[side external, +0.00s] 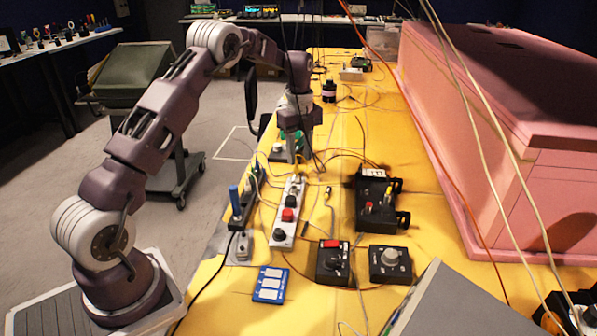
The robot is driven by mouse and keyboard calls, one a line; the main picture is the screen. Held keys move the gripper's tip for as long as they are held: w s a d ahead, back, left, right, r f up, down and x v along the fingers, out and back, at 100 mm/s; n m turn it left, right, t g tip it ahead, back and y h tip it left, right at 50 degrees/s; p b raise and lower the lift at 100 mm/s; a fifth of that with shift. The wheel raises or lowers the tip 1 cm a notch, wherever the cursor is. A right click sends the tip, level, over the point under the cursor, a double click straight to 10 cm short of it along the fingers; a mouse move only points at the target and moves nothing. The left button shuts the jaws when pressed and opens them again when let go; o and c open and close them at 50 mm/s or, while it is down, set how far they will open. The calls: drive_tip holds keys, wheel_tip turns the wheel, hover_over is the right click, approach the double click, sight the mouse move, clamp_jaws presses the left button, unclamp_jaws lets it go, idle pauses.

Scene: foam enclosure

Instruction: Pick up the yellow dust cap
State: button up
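A small yellow piece (389,193) stands on the black box (371,212) right of the middle; it looks like the yellow dust cap, but it is too small to be sure. My gripper (296,154) points down over the far end of the white switch strip (287,215), left of and farther back than the black box. Its fingertips are small and blend with cables and parts behind them, so I cannot tell whether they are open or hold anything. A thin yellow strand (297,166) shows just below them.
Two black control boxes (333,262) (390,264) and a blue card (270,284) lie nearer on the yellow table (222,296). Loose cables cross the table and hang in front at right. A pink foam block (520,130) bounds the right side. A grey panel (455,305) fills the front right.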

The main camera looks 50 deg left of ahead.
wheel_tip(320, 180, down, 4)
drive_tip(key=shift+s+r, duration=0.1)
clamp_jaws()
wheel_tip(320, 180, up, 10)
drive_tip(key=f, duration=0.1)
drive_tip(key=s+d, duration=0.7)
drive_tip(key=shift+s+d, duration=0.15)
drive_tip(key=shift+d, duration=0.05)
